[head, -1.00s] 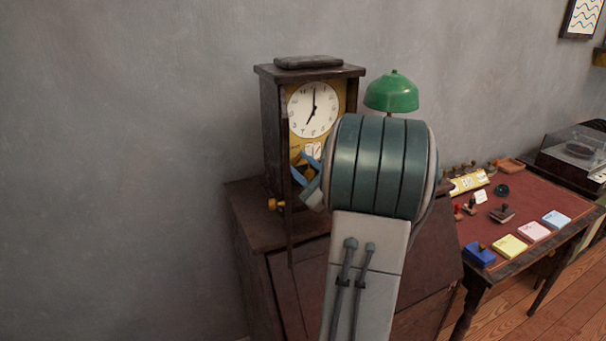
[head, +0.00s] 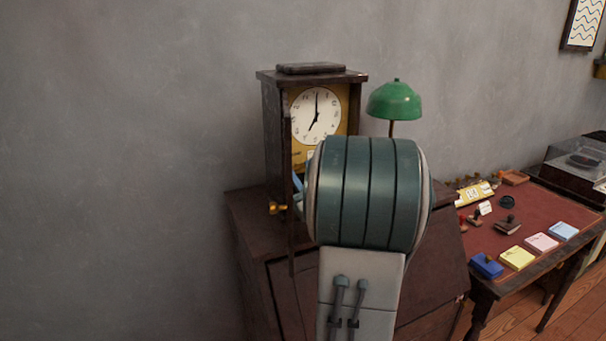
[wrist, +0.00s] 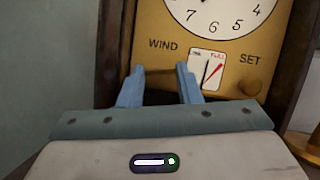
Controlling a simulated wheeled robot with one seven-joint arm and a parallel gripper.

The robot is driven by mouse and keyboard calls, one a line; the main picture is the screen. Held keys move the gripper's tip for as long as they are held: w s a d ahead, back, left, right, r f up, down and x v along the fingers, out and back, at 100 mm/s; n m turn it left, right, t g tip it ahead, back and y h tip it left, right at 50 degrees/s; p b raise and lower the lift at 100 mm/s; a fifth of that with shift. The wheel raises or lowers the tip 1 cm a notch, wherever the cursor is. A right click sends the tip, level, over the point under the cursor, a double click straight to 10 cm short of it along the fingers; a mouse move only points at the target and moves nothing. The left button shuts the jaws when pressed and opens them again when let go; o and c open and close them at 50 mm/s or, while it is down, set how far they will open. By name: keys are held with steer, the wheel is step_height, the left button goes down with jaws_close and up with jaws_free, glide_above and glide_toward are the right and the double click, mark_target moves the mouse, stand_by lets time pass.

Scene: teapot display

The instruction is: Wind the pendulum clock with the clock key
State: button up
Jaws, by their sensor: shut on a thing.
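The pendulum clock (head: 270,135) stands upright on a dark wooden cabinet, its white dial (head: 315,114) facing me. In the wrist view its yellow face (wrist: 160,25) carries the words WIND and SET, a small gauge (wrist: 200,60) with a red and a dark hand, and a round knob (wrist: 250,86) under SET. My gripper (wrist: 161,80) has its blue fingers at the face below WIND, a little apart. They are shut on what I take for the clock key (wrist: 160,71); only a thin brownish strip shows between the tips. In the head view my wrist hides most of this.
A dark narrow upright, apparently the open clock door, with a brass knob (head: 278,208), stands at the clock's front left. A green lamp (head: 394,100) is close on the right. A red-topped desk (head: 540,210) with stamps and notepads lies further right.

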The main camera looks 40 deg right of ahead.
steer(key=shift+r, duration=0.25)
